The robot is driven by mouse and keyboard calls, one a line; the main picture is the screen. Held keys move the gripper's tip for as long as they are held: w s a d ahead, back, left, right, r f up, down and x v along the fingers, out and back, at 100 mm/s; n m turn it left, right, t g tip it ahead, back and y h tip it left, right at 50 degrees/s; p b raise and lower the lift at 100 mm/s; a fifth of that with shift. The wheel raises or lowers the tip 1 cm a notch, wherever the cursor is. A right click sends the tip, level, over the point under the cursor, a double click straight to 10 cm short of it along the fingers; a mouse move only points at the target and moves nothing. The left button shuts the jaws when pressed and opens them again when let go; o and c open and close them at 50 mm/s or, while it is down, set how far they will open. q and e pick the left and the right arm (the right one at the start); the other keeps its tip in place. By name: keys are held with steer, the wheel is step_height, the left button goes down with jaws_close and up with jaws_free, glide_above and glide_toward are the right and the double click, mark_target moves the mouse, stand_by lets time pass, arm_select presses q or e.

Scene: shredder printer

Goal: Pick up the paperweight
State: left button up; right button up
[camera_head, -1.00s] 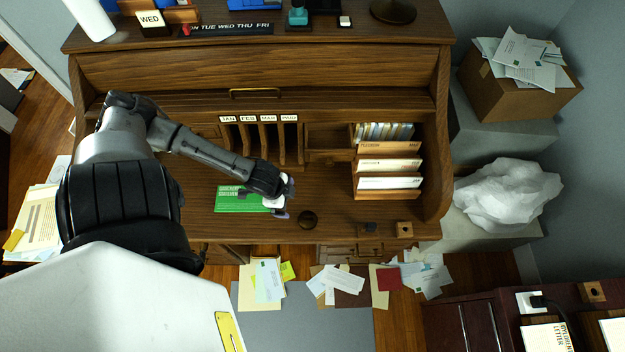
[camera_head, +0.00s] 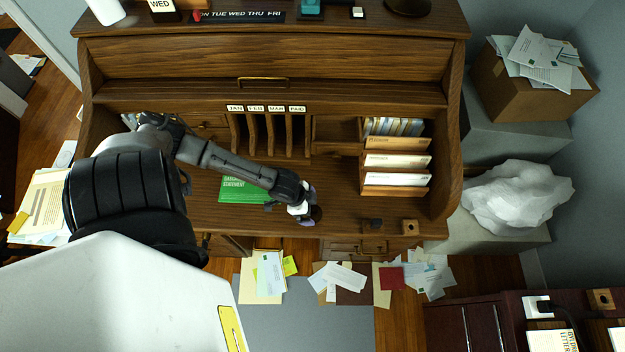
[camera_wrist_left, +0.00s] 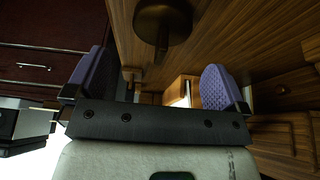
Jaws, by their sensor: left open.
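A dark, brass-coloured round piece, which looks like the paperweight (camera_head: 316,213), sits on the desktop near its front edge. My left gripper (camera_head: 305,207) is beside it and partly covers it in the head view. In the left wrist view the paperweight (camera_wrist_left: 162,22) shows at the top, with a rounded top and a narrower stem. There, my left gripper (camera_wrist_left: 156,85) has its two purple pads wide apart with nothing held between them. The paperweight appears beyond the pads, not between them. Whether a finger touches it I cannot tell. My right gripper is not in view.
The roll-top desk (camera_head: 270,222) holds a green booklet (camera_head: 243,190) left of the gripper and a wooden letter rack (camera_head: 396,178) to the right. A small dark item (camera_head: 373,223) and a wooden block (camera_head: 409,227) stand at the front edge. Papers lie on the floor.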

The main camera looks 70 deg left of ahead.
mark_target(315, 211)
arm_select(q)
steer(key=shift+b+x, duration=0.5)
steer(key=shift+x, duration=2.1)
steer(key=c, duration=1.2)
